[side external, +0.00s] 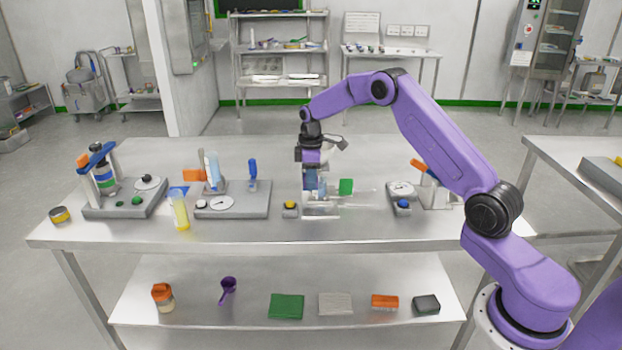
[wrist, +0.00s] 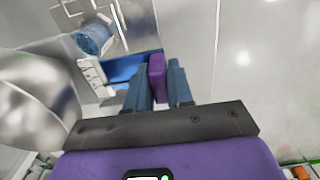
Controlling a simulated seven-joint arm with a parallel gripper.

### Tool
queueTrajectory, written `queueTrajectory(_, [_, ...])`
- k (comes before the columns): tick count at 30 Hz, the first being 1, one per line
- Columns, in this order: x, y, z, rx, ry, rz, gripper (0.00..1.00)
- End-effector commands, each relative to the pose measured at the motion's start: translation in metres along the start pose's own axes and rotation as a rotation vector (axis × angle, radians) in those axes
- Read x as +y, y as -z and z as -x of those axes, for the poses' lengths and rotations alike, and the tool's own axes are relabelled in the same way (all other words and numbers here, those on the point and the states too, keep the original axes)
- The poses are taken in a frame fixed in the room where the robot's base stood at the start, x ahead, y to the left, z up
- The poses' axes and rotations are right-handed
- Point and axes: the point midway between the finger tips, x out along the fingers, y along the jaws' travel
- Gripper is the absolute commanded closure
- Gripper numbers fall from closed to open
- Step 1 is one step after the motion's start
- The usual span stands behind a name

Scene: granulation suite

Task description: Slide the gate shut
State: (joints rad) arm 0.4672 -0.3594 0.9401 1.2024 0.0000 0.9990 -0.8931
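In the wrist view, a purple handle (wrist: 157,70) sits between the two blue-grey fingers of my gripper (wrist: 160,82), which appear closed against its sides. A flat blue plate (wrist: 130,67), likely the gate, runs left from the handle to a pale housing (wrist: 92,76). How far the plate is inside the housing cannot be told. In the side view, my gripper (side external: 312,188) points down at a small clear and pale fixture (side external: 322,211) on the steel table. The handle and plate are hard to make out there behind the fingers.
A scale station with a blue knob (side external: 403,206) stands further right. To the left are a grey station (side external: 232,206), a yellow vial (side external: 180,212) and a clamp station (side external: 125,205). The table's front strip is mostly clear.

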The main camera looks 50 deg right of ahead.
Motion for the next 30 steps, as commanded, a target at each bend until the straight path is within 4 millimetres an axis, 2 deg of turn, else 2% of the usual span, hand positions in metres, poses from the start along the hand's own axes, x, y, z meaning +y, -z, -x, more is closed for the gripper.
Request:
queueTrajectory(5, [0.0,-0.002,0.0,0.0,0.0,-0.001,1.0])
queueTrajectory(13, [0.0,-0.026,0.001,-0.001,0.001,-0.002,1.0])
queueTrajectory(23, [0.001,-0.031,0.001,-0.005,0.004,-0.003,1.0])
queueTrajectory(24, [0.001,-0.032,0.001,-0.005,0.004,-0.003,0.65])
queueTrajectory(25, [0.001,-0.031,0.001,-0.005,0.004,-0.003,0.57])
queueTrajectory(30, [0.0,-0.03,0.001,-0.003,0.002,-0.001,0.57])
